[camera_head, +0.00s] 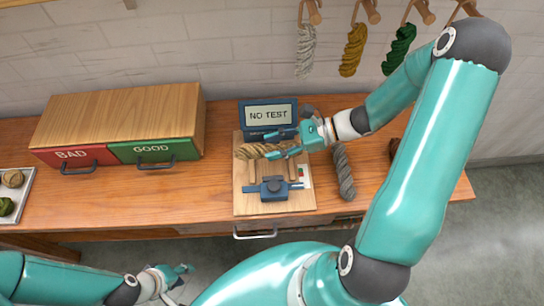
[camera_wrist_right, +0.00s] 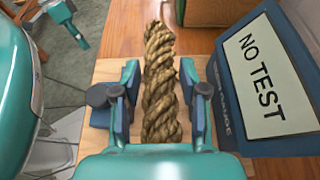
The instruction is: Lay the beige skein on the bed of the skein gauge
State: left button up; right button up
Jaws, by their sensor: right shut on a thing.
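The beige skein (camera_head: 250,152) is a twisted, rope-like hank. My right gripper (camera_head: 284,143) is shut on it and holds it crosswise over the back part of the skein gauge (camera_head: 242,203). In the right wrist view the skein (camera_wrist_right: 161,75) runs between the two dark blue fingers of my right gripper (camera_wrist_right: 161,105). The gauge has a wooden board, a blue clamp-like part in front and a display (camera_head: 270,115) reading "NO TEST". I cannot tell whether the skein touches the bed, which it partly hides. My left gripper (camera_head: 183,270) is low at the front, away from the table.
A grey skein (camera_head: 344,172) lies just right of the gauge. A wooden cabinet (camera_head: 125,105) with red BAD and green GOOD drawers stands at the left. A tray (camera_head: 22,192) with skeins is at the far left. Several skeins hang from wall pegs. Table between cabinet and gauge is clear.

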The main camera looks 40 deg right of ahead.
jog(key=shift+f, duration=2.75)
jog(key=o, duration=0.8)
jog(key=shift+o, duration=0.2)
jog(key=shift+r, duration=0.1)
jog(key=b+v, duration=0.1)
jog(key=v, duration=1.1)
